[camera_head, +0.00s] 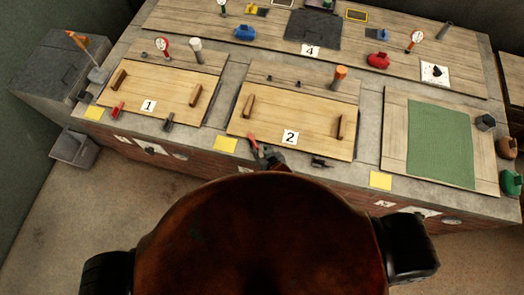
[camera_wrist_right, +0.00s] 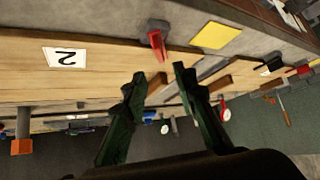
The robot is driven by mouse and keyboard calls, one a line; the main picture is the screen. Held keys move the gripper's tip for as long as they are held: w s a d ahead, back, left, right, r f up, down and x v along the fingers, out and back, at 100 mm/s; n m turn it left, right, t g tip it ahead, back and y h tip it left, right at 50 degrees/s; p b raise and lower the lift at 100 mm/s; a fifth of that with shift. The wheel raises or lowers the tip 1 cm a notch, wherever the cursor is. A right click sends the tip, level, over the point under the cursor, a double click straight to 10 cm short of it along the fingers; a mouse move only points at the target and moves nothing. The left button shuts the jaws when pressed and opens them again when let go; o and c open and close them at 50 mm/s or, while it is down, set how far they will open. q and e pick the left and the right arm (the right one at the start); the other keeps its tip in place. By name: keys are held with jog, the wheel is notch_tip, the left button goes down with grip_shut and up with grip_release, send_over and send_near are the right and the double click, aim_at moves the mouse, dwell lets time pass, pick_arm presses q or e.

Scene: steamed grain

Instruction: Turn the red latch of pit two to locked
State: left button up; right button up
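The red latch (camera_head: 252,139) of pit two sits at the front edge of the wooden lid marked 2 (camera_head: 318,118), left of the number plate (camera_head: 290,137). In the right wrist view the red latch (camera_wrist_right: 157,44) stands on a dark mount, beside the lid's edge. My right gripper (camera_head: 266,156) is just in front of the latch in the head view. In the right wrist view my right gripper (camera_wrist_right: 160,73) has its fingers apart and empty, with the latch just beyond the tips, between them in the picture. Contact cannot be told. My left gripper is not in view.
A yellow card (camera_head: 225,145) lies left of the latch. A dark latch (camera_head: 320,162) sits right of it on the same edge. Pit one's lid (camera_head: 150,88) has its own red latch (camera_head: 117,109). A green mat (camera_head: 441,142) lies to the right.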

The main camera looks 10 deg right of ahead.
jog(key=shift+s+d+r, duration=0.1)
jog(key=shift+s+r, duration=0.25)
jog(key=shift+c, duration=0.2)
